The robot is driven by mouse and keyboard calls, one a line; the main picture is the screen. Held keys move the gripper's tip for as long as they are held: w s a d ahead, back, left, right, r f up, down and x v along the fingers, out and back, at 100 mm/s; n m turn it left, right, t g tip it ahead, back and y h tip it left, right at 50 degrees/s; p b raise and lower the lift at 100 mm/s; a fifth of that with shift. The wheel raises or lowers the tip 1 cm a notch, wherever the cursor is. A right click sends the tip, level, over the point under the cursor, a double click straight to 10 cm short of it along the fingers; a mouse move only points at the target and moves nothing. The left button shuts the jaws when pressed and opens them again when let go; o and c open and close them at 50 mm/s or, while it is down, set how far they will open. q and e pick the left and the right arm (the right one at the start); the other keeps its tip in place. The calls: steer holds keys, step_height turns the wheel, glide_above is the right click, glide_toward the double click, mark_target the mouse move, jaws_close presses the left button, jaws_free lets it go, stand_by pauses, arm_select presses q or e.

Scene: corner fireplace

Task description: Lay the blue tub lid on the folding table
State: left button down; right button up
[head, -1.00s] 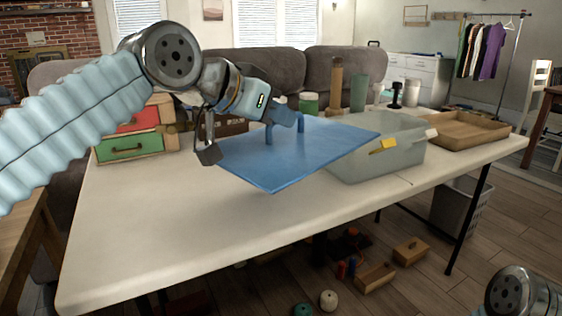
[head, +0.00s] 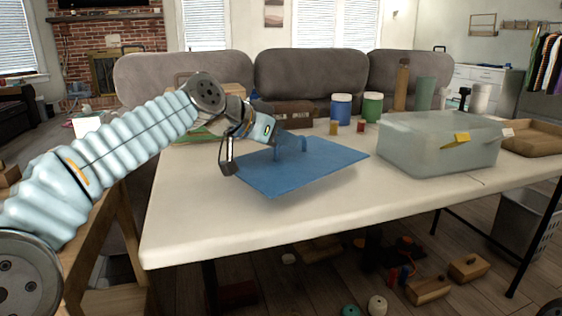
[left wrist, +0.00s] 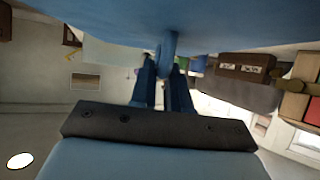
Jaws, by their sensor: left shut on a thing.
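The blue tub lid (head: 305,172) is a flat square panel with a raised handle on top. It is held over the left-middle part of the white folding table (head: 215,230), roughly level. A shadow lies below it; whether any edge touches the tabletop is hard to tell. My left gripper (head: 277,143) is shut on the lid's handle. In the left wrist view the blue fingers (left wrist: 163,88) close on the handle loop (left wrist: 167,45), with the lid (left wrist: 230,22) filling the top. My right gripper is out of view.
A translucent grey tub (head: 425,152) with a yellow latch stands right of the lid, a wooden tray (head: 535,140) beyond it. Blue (head: 341,108) and green (head: 372,107) jars, small blocks and a brown box (head: 293,115) line the back. The table's front left is clear.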

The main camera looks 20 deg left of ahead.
mark_target(281, 155)
arm_select(q)
steer(key=f, duration=0.1)
steer(key=w+f+b, duration=0.1)
steer(key=f, duration=0.1)
steer(key=a+f, duration=0.1)
steer(key=shift+w+f+b, duration=0.15)
steer(key=shift+b, duration=0.15)
steer(key=shift+f, duration=0.35)
steer(key=c, duration=1.1)
jaws_free()
steer(key=shift+f, duration=0.1)
steer(key=shift+a+r, duration=0.1)
steer(key=shift+r, duration=0.15)
steer(key=v, duration=1.2)
steer(key=shift+f+p, duration=0.2)
steer(key=shift+p, duration=0.15)
